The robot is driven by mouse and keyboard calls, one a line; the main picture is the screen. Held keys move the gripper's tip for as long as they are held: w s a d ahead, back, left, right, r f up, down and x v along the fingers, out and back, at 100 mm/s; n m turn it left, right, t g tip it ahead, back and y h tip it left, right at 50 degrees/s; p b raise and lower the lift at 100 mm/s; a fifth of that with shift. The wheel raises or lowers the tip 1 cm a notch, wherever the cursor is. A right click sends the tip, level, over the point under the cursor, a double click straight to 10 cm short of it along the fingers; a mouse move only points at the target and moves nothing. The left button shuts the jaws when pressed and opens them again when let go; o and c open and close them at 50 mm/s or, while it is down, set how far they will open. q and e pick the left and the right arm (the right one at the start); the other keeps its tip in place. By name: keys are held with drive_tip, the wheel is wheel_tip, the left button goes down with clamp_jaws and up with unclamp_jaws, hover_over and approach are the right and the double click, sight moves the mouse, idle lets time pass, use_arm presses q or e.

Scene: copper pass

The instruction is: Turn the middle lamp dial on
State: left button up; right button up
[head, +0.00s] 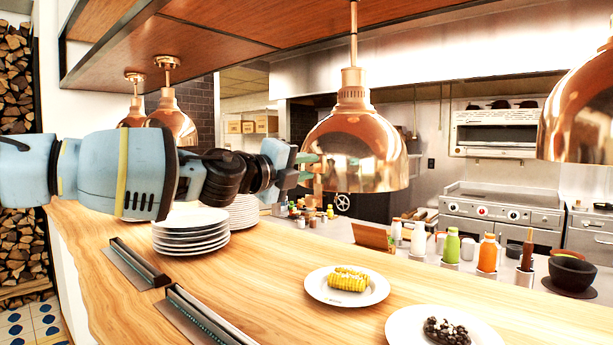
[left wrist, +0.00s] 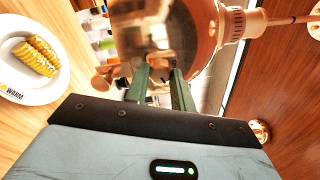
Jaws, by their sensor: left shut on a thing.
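The middle heat lamp (head: 354,148) is a shiny copper dome hanging from a rod over the counter; it also shows close up in the left wrist view (left wrist: 200,35). My left gripper (head: 308,160) reaches in from the left at the near-left side of this dome. In the left wrist view its two green fingers (left wrist: 160,76) point at the lamp, shut on its dial. The dial is mostly hidden between the fingertips, and I cannot read its setting. My right gripper is in neither view.
The wooden counter (head: 240,285) holds stacked plates (head: 190,238), a corn plate (head: 318,290) and another food plate (head: 400,325). Copper lamps hang left (head: 172,118) and right (head: 580,110). A wooden shelf (head: 210,40) is overhead. Bottles (head: 452,246) stand behind.

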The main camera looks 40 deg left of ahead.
use_arm(q)
drive_tip(key=shift+f+n+b, duration=0.15)
drive_tip(key=shift+n+b, duration=0.15)
drive_tip(key=shift+n, duration=0.7)
drive_tip(key=n, duration=0.2)
drive_tip(key=shift+n+b, duration=0.4)
drive_tip(key=n, duration=0.2)
drive_tip(key=shift+n+b, duration=0.4)
drive_tip(key=n+b, duration=0.1)
drive_tip(key=n, duration=0.3)
drive_tip(key=shift+n+y, duration=0.3)
drive_tip(key=shift+n, duration=0.1)
drive_tip(key=shift+n+b, duration=0.35)
drive_tip(key=shift+n, duration=0.25)
drive_tip(key=o, duration=1)
